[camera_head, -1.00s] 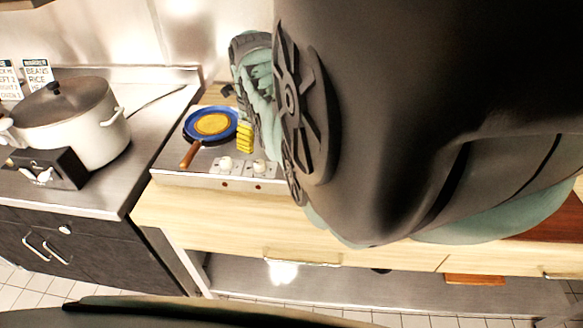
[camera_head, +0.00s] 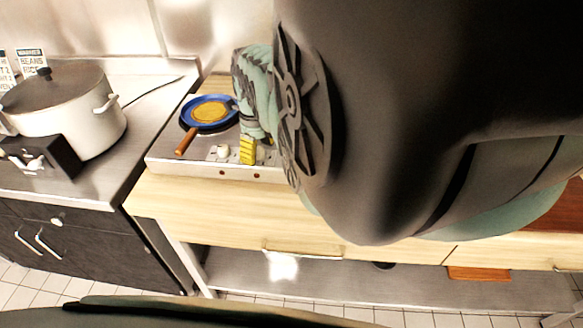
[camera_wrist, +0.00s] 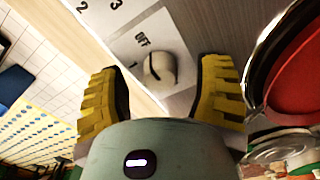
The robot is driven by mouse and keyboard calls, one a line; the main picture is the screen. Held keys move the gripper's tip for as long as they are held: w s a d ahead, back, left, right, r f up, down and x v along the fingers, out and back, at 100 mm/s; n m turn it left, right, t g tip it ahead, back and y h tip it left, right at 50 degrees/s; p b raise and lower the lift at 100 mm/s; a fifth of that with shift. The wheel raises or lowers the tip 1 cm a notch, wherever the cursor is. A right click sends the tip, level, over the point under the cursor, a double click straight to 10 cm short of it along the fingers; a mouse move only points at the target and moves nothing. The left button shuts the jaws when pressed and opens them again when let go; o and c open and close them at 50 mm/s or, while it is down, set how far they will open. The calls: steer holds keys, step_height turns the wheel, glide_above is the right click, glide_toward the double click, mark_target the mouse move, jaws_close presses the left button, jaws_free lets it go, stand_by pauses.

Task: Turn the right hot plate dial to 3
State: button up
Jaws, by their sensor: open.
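The hot plate (camera_head: 200,166) stands on the wooden counter. Its left dial (camera_head: 222,152), white, shows in the head view. My gripper (camera_head: 252,150) is at the right dial's place and hides it there; one yellow finger shows. In the wrist view my open gripper (camera_wrist: 162,95) has its two yellow fingers on either side of a pale dial (camera_wrist: 160,68), with nothing held. Labels OFF and 1 are beside this dial; 2 and 3 appear farther up-left. Its exact setting is unclear, and I see no clear finger contact.
A blue-rimmed pan (camera_head: 209,112) with a yellow-orange round inside sits on the hot plate, its brown handle toward the front left. A large lidded pot (camera_head: 68,115) stands on the left counter. A red round thing with a shiny rim (camera_wrist: 300,75) is right in the wrist view.

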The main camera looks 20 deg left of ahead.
steer(key=shift+f, duration=0.3)
steer(key=shift+c, duration=0.3)
jaws_close()
